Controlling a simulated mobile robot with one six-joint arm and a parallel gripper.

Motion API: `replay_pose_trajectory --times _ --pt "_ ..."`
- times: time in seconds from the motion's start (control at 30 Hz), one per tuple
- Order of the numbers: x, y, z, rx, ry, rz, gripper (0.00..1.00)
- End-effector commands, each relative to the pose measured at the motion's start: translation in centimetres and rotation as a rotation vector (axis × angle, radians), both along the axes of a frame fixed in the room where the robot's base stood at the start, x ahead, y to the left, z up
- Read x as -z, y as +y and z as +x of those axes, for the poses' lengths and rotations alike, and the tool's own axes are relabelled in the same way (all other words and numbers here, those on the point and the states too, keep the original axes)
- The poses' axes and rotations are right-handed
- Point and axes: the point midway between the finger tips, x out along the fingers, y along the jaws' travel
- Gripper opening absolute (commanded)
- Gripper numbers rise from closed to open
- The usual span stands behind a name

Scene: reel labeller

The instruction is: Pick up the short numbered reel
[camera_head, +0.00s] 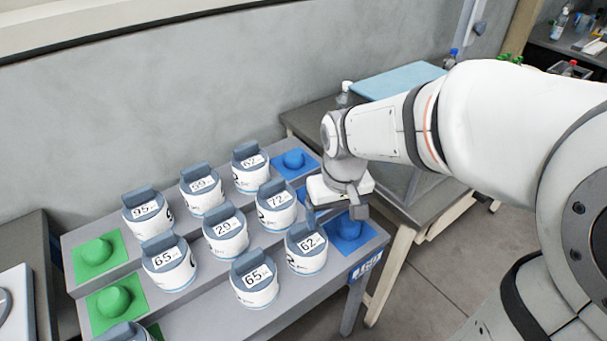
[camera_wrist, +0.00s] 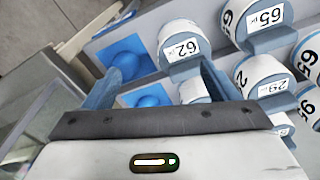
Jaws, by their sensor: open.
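White reels with grey-blue tops and number labels stand in rows on a stepped grey rack (camera_head: 200,322). Reel 62 (camera_head: 306,254) stands at the right end of a row, with reel 65 (camera_head: 255,285) to its left. Reel 72 (camera_head: 277,211) and reel 29 (camera_head: 226,240) stand on the step behind. I cannot tell clearly which reel is short. My gripper (camera_head: 335,208) is open and empty above the rack's right end, near the blue pads. In the wrist view, reel 62 (camera_wrist: 181,48) lies beyond my open fingers (camera_wrist: 160,74); another reel (camera_wrist: 193,91) is partly hidden behind the right finger.
Blue domed pads (camera_head: 348,227) lie at the rack's right end, green domed pads (camera_head: 97,252) at its left. More reels, such as 95 (camera_head: 147,214), stand behind. A table with a light-blue board (camera_head: 395,82) stands behind my arm. The wall is close behind the rack.

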Motion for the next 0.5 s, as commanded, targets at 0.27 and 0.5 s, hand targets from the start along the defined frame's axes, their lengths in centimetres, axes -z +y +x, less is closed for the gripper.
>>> replay_pose_trajectory --times 0.27,0.5 --pt "5.5 4.8 3.2 -0.129 0.082 -0.022 1.00" --pt "7.9 5.5 3.5 -0.145 0.093 -0.027 1.00"
